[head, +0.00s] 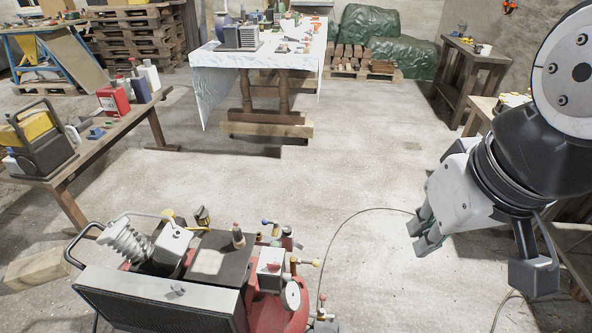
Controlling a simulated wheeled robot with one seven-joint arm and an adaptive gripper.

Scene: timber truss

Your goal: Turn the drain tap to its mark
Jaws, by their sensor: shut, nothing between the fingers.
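A red compressor (262,302) with a dark-topped, finned engine stands on the floor at the bottom left. Several small brass fittings and taps with coloured ends sit along its right side, among them a brass fitting with a yellow end (303,262) and one with a blue end (267,222). I cannot tell which of these is the drain tap, and no mark is readable at this size. A round gauge (292,294) faces right. My gripper (418,236) is shut and empty, in the air right of the compressor and apart from it.
A dark hose (345,225) curves across the floor between the compressor and my gripper. A wooden bench (110,135) with cans and a toolbox runs along the left. A cloth-covered table (215,62) stands at the back. The middle floor is clear.

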